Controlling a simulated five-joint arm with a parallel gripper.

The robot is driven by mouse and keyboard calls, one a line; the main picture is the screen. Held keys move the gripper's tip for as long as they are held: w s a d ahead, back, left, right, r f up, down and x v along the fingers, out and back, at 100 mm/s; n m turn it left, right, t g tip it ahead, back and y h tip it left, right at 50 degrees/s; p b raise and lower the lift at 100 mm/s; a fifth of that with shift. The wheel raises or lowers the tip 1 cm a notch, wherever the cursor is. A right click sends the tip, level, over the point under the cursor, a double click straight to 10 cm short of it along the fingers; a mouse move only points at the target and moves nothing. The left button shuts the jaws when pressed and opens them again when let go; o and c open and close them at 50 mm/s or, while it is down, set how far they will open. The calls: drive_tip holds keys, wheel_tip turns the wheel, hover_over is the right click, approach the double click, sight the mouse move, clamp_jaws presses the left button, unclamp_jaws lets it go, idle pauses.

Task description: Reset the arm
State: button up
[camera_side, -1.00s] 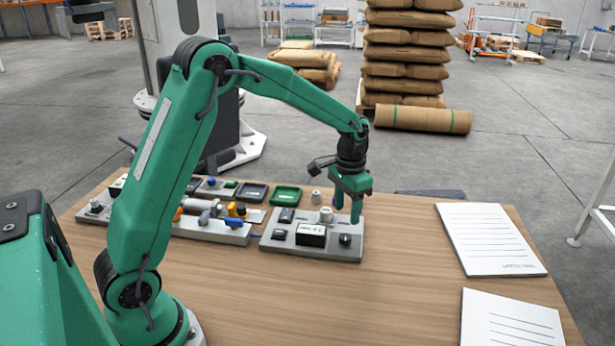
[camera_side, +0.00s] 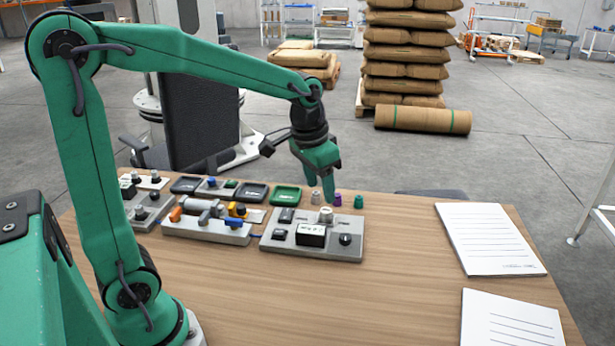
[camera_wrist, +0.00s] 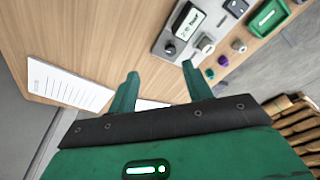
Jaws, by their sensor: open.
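My green gripper (camera_side: 312,182) hangs tilted above the back part of the table, over the control panel with the small display. In the wrist view its two fingers (camera_wrist: 158,92) stand wide apart with nothing between them. The grey control panel (camera_side: 345,252) lies below it, with a display box, knobs and switches. The panel also shows at the top of the wrist view (camera_wrist: 163,48). The fingertips look clear of the panel, though one finger partly hides the other in the side view.
A grey valve fixture (camera_side: 205,232) and another knob panel (camera_side: 150,222) stand left of the display panel. A green tray (camera_side: 286,196) and small purple (camera_side: 337,200) and green (camera_side: 359,202) knobs sit behind. Paper sheets (camera_side: 490,240) lie at the right. The table's front middle is clear.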

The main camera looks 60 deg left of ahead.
drive_tip(key=s+d+r+t, duration=0.1)
drive_tip(key=s+r+t, duration=0.2)
drive_tip(key=s, duration=1.2)
drive_tip(key=shift+s+d+n, duration=0.3)
drive_tip(key=shift+s+n, duration=0.05)
drive_tip(key=shift+n, duration=0.05)
drive_tip(key=shift+c, duration=0.4)
idle(1.4)
